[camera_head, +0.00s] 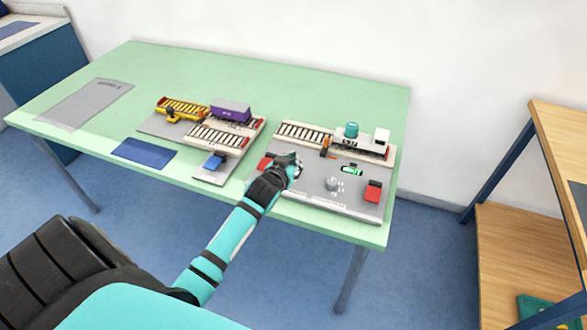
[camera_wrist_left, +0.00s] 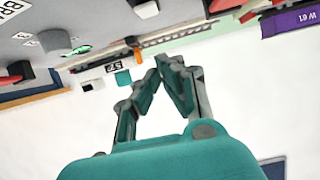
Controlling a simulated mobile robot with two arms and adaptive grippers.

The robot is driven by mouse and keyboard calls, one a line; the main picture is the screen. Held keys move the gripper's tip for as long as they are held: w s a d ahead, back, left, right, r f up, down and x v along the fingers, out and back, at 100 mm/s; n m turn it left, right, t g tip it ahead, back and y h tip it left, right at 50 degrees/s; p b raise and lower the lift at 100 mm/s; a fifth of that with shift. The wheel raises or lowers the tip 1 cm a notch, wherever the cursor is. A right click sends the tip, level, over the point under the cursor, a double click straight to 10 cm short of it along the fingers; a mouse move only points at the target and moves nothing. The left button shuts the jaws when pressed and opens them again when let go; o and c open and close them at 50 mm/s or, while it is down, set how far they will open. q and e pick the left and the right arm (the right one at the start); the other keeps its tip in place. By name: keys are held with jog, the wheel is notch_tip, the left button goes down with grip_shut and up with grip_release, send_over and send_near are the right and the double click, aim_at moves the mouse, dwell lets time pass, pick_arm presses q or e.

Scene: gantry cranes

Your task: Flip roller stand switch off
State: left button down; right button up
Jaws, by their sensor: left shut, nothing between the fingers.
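My left gripper (camera_head: 294,160) is over the left part of the right grey board (camera_head: 310,190); its fingertips are together and empty, as the left wrist view (camera_wrist_left: 160,62) shows. A small green switch (camera_head: 352,170) is on the board to the right of the gripper, apart from it; it also shows in the wrist view (camera_wrist_left: 77,50). A grey round knob (camera_head: 334,185) sits below the switch, and a red box (camera_head: 373,191) is at the board's right. Labels are too small to tell which control is the roller stand switch. The gripper hides part of the board. My right gripper is out of view.
A blue mat (camera_head: 144,153) lies on the green table (camera_head: 200,62).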

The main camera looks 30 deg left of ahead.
pick_arm(q)
jog(key=f, duration=0.3)
jog(key=shift+w+f, duration=0.2)
jog(key=shift+w, duration=0.15)
jog(key=shift+s+f, duration=0.1)
jog(key=shift+f, duration=0.45)
